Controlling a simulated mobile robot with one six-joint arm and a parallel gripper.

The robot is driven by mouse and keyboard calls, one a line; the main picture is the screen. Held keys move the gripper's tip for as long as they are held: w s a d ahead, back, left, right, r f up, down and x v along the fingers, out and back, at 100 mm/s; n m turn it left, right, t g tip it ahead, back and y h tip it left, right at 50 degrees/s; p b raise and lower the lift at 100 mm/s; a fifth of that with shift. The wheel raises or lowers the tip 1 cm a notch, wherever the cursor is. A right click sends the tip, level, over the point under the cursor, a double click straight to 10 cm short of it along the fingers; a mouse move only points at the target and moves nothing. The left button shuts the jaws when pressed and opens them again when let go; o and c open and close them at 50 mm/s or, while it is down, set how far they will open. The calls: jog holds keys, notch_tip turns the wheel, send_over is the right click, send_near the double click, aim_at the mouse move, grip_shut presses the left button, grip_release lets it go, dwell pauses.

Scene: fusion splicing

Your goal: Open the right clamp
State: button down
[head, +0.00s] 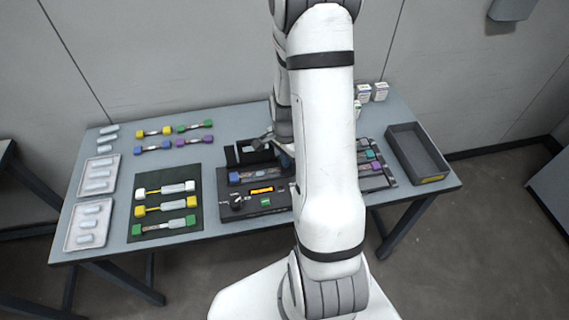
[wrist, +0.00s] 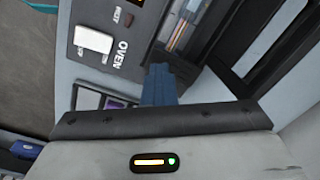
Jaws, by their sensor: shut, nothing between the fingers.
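The dark fusion splicer (head: 225,203) stands in the middle of the table, with a fibre with blue ends lying across it. My arm covers its right part in the head view, so I cannot make out the right clamp there. A white button (wrist: 93,39) beside the word OVEN lies left of the fingers. A slot with fibre-like strips (wrist: 180,30) lies just beyond the fingertips. I cannot tell whether the fingers touch anything.
A black mat (head: 193,228) with several fibre holders lies left of the splicer. White trays (head: 80,240) stand at the far left. A rack with coloured ends (head: 368,155) is right of my arm, and an empty dark bin (head: 416,150) stands at the right.

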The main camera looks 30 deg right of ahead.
jog(key=shift+s+f, duration=0.2)
jog(key=shift+f, duration=0.3)
jog(key=shift+w+d+r+p, duration=0.2)
jog(key=shift+w+r+p, duration=0.35)
jog(key=shift+w+r, duration=0.15)
jog(key=shift+w, duration=0.3)
jog(key=shift+r+p, duration=0.3)
jog(key=shift+r, duration=0.1)
jog(key=shift+w+d+r, duration=0.1)
jog(key=shift+w+r, duration=0.05)
jog(key=shift+r, duration=0.15)
notch_tip(320, 180, up, 8)
jog(key=w+p, duration=0.2)
jog(key=p, duration=0.3)
jog(key=shift+w+d+p, duration=0.3)
jog(key=shift+w+d, duration=0.1)
